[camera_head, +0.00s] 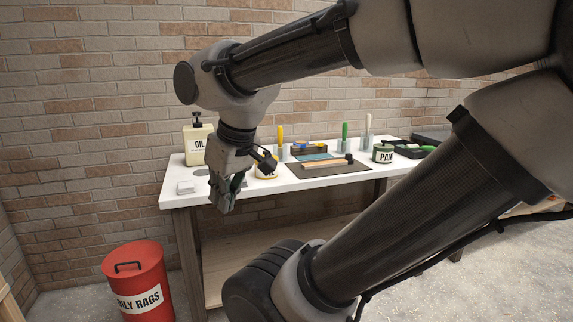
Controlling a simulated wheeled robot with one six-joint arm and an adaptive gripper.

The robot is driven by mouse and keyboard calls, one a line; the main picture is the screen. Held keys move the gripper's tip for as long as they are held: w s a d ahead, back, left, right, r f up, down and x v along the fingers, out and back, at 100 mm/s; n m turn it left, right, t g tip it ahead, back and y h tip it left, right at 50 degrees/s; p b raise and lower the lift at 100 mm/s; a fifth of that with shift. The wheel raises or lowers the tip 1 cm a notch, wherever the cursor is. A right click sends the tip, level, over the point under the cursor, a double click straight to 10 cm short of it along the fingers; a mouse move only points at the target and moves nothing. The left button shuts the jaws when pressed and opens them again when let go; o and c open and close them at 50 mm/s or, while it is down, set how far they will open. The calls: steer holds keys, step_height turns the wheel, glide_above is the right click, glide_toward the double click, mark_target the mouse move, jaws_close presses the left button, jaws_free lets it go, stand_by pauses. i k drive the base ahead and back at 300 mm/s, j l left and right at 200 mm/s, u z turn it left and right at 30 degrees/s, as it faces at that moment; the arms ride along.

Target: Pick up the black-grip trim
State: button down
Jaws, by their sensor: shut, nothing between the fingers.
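My gripper (226,207) hangs pointing down at the front edge of the white-topped bench (190,194), toward its left end. Its fingers are shut and hold nothing. I cannot clearly pick out the black-grip trim. A slim wood-coloured tool (325,162) with a dark end lies on a dark mat (318,175) in the middle of the bench, to the right of my gripper and apart from it.
A red oily-rags bin (138,283) stands on the floor at left. A brick wall is behind.

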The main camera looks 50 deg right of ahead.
mark_target(349, 160)
steer(key=z, duration=1.9)
steer(key=i+l+u, duration=0.1)
steer(key=i+l, duration=0.35)
steer(key=i, duration=0.15)
steer(key=i+l, duration=0.5)
steer(key=i+j+u, duration=0.05)
steer(key=i, duration=0.05)
